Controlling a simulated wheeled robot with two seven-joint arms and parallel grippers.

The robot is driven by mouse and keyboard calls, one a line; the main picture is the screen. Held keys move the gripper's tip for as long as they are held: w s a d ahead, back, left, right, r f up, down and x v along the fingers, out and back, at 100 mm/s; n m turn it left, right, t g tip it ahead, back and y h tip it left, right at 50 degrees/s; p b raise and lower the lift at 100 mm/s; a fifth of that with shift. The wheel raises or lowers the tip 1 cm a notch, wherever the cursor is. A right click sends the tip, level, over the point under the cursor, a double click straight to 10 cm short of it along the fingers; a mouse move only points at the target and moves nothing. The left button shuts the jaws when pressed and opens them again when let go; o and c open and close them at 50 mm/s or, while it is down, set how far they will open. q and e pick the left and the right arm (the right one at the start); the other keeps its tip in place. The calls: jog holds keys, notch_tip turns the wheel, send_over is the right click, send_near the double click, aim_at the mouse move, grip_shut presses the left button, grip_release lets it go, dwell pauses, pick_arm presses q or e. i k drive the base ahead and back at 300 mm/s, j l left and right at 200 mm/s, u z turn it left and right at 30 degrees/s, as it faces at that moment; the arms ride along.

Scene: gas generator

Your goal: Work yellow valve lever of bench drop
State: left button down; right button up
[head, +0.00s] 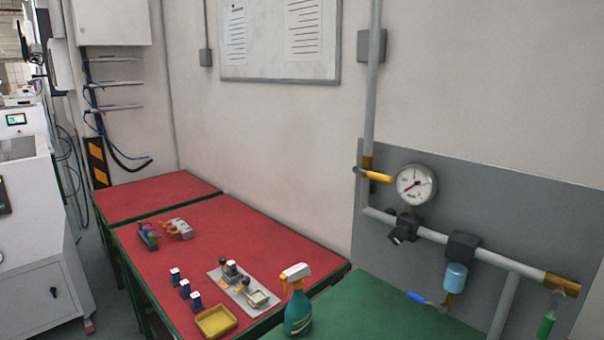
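The yellow valve lever (375,176) is in the head view, right of centre. It sits on a brass valve (366,163) on the vertical grey pipe (373,90) in front of the grey wall panel. The lever lies across the pipe, close to level, with its tip sloping slightly down to the right. A round pressure gauge (415,185) stands just right of the lever's tip. Neither of my grippers shows in this view.
A green bench (385,305) is below the piping, with a spray bottle (298,302) at its left edge. A blue lever (417,297) and a green lever (547,326) are lower right. A red bench (270,235) holds a yellow tray (216,321) and small parts.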

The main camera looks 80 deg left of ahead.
aim_at(357, 169)
jog(key=u, duration=2.2)
